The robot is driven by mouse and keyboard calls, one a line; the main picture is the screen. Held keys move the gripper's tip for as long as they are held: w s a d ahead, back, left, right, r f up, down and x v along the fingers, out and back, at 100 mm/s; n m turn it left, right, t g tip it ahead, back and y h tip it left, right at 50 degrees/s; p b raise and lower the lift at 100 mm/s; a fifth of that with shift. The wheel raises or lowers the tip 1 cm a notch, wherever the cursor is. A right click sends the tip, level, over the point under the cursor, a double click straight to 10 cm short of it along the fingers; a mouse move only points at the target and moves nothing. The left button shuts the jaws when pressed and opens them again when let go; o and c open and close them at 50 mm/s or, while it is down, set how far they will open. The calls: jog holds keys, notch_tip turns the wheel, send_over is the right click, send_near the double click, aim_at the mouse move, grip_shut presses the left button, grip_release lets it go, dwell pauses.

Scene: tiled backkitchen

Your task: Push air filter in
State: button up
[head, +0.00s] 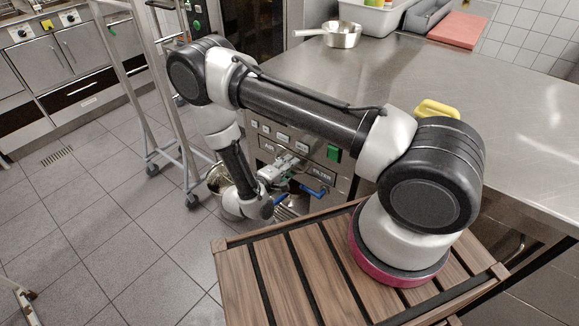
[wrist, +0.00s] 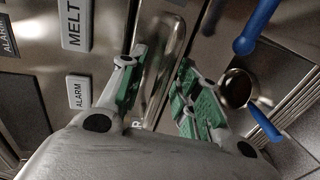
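The air filter (head: 322,172) is in the steel front under the counter, its lettered panel partly hidden by my gripper in the head view. In the wrist view a shiny metal piece (wrist: 166,60), perhaps its front or handle, lies between my fingers beside a partly covered label. My gripper (head: 284,167) is at this front, and its green-padded fingers show in the wrist view (wrist: 160,68). They are apart, with no clear grip on anything. I cannot tell whether they touch the metal, or how far the filter stands out.
Labelled plates, including MELT (wrist: 76,25), line the panel. A green switch (head: 334,153) is nearby. A wheeled metal rack (head: 184,150) stands left; a pot (head: 217,178) is below.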

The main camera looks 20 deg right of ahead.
jog(key=v, duration=1.1)
jog(key=shift+a, duration=0.25)
jog(key=shift+s, duration=0.1)
jog(key=s+d+r+n+g+h, duration=0.2)
jog(key=s+d+n+g, duration=0.2)
jog(key=s+d+n, duration=0.1)
jog(key=s+d+r+m+y, duration=0.4)
jog(key=d+r+y, duration=0.1)
jog(key=r, duration=0.9)
jog(key=s+d+r+m+y, duration=0.4)
jog(key=s+d+r+y, duration=0.1)
jog(key=r, duration=0.9)
jog(key=s+d+r+m+y, duration=0.3)
jog(key=d+r, duration=0.4)
jog(key=r, duration=0.7)
jog(key=shift+s+r+m+y, duration=0.35)
jog(key=shift+s+y, duration=0.35)
jog(key=shift+y, duration=0.3)
